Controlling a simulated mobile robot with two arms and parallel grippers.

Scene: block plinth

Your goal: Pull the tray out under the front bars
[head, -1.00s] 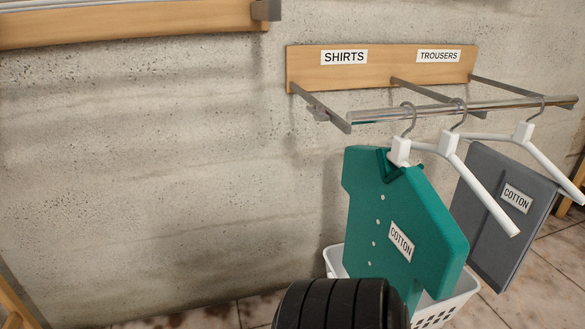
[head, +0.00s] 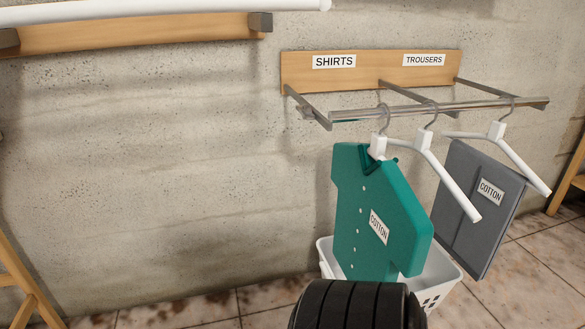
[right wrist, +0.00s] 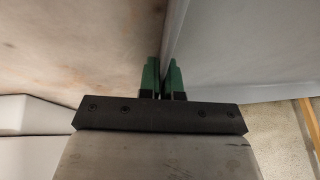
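I cannot make out the tray for certain in the head view. In the right wrist view a smooth pale grey panel (right wrist: 240,50) fills the upper right; it may be part of the tray. Its thin edge runs down into the narrow gap between the green fingers of my right gripper (right wrist: 162,72), which look closed on it. A white bar or rim (head: 180,9) with a rounded end crosses the top left of the head view. My left gripper is not in the head view.
A wall rack (head: 300,72) carries a metal rail (head: 450,109) with white hangers, a green shirt (head: 370,205) and grey trousers (head: 475,210). A white basket (head: 440,272) stands below. A ribbed black part (head: 355,305), probably mine, shows at the bottom. A wooden leg (head: 25,285) stands at left.

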